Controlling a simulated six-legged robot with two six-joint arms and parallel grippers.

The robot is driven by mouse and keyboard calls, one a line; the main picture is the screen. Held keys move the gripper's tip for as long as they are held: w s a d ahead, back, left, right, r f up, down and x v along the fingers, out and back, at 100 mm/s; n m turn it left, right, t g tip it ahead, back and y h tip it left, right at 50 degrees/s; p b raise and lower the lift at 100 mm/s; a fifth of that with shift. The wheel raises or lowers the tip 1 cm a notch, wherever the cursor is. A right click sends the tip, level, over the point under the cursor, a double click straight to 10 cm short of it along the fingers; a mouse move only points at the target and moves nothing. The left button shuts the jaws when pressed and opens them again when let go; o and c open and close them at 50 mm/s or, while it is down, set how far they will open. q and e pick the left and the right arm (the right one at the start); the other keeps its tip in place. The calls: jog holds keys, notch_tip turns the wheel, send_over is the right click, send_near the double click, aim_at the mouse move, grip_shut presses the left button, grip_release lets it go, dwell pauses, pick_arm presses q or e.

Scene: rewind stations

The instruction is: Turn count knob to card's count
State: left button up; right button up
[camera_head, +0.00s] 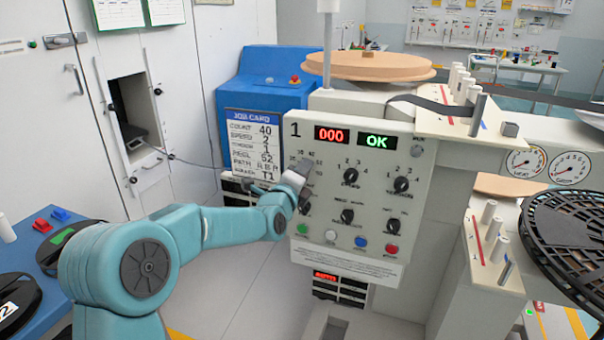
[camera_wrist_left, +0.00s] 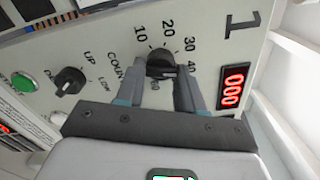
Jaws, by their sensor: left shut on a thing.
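The job card (camera_head: 253,143) hangs left of the grey panel (camera_head: 405,215) of station 1 and reads COUNT 40. My left gripper (camera_head: 302,168) reaches the panel's upper left and covers the count knob in the head view. In the left wrist view, the black count knob (camera_wrist_left: 160,58) sits between the fingertips of my left gripper (camera_wrist_left: 162,70), which is shut on it. Marks 10, 20, 30 and 40 show around the knob. Its pointer direction is hard to tell. My right gripper is not in view.
The red display (camera_head: 332,135) reads 000 and the green one (camera_head: 376,141) reads OK. Other knobs (camera_head: 351,176) and coloured buttons (camera_head: 361,242) sit close by on the panel. A black reel (camera_head: 575,235) stands at the right.

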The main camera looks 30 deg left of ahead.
pick_arm(q)
jog(key=shift+a+r+m, duration=0.15)
jog(key=shift+r+m, duration=0.05)
jog(key=shift+m, duration=0.7)
jog(key=o, duration=1)
jog(key=shift+w+f, duration=0.1)
jog(key=v, duration=1.6)
jog(key=shift+b, duration=0.3)
